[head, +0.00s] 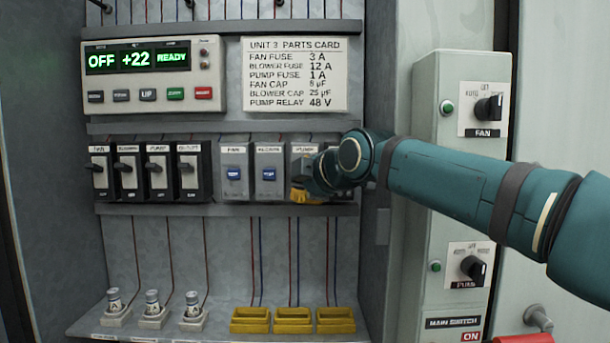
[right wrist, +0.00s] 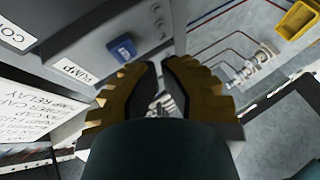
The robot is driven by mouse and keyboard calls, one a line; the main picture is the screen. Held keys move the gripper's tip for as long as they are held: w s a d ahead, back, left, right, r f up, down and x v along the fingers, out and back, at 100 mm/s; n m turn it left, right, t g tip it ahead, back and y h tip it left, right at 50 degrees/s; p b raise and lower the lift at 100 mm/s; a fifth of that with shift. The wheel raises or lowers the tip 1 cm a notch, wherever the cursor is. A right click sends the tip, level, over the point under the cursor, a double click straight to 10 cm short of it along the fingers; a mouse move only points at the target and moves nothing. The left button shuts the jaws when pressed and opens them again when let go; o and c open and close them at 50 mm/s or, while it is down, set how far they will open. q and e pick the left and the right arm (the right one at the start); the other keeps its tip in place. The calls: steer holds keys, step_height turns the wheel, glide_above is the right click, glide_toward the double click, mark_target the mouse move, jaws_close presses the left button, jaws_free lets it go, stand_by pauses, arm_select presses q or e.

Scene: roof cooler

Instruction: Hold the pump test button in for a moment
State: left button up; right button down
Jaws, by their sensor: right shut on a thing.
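The pump module (head: 303,149) is third in the row of grey modules in the head view. My right gripper (head: 303,192) is in front of its lower face and hides its test button there. In the right wrist view the blue pump test button (right wrist: 122,47) shows beside the PUMP label (right wrist: 76,70). The yellow-brown fingers of my right gripper (right wrist: 162,65) are just right of and below this button. They are drawn close together on something I cannot make out. Whether a finger touches the button I cannot tell. My left gripper is not in view.
Fan and blower modules with blue buttons (head: 234,173) (head: 269,173) and black breakers (head: 159,172) stand left. Fuses (head: 152,302) and yellow trays (head: 293,321) sit on the shelf below. A display (head: 140,60) reads OFF, +22, READY. My right arm crosses the switch column (head: 455,90).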

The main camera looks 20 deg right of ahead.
steer(key=shift+w, duration=0.1)
stand_by(0.6)
steer(key=shift+w+d, duration=0.1)
steer(key=shift+w, duration=0.2)
steer(key=shift+w+d+p, duration=0.15)
steer(key=shift+w+p, duration=0.3)
steer(key=shift+p, duration=0.05)
stand_by(2.8)
steer(key=shift+s, duration=0.1)
stand_by(0.7)
steer(key=shift+s+a+b, duration=0.25)
steer(key=shift+s+b, duration=0.2)
steer(key=shift+s, duration=0.3)
steer(key=s+b, duration=0.1)
steer(key=s, duration=0.1)
steer(key=s+a+b, duration=0.1)
steer(key=s, duration=0.1)
steer(key=shift+s+a, duration=0.2)
steer(key=shift+s, duration=0.2)
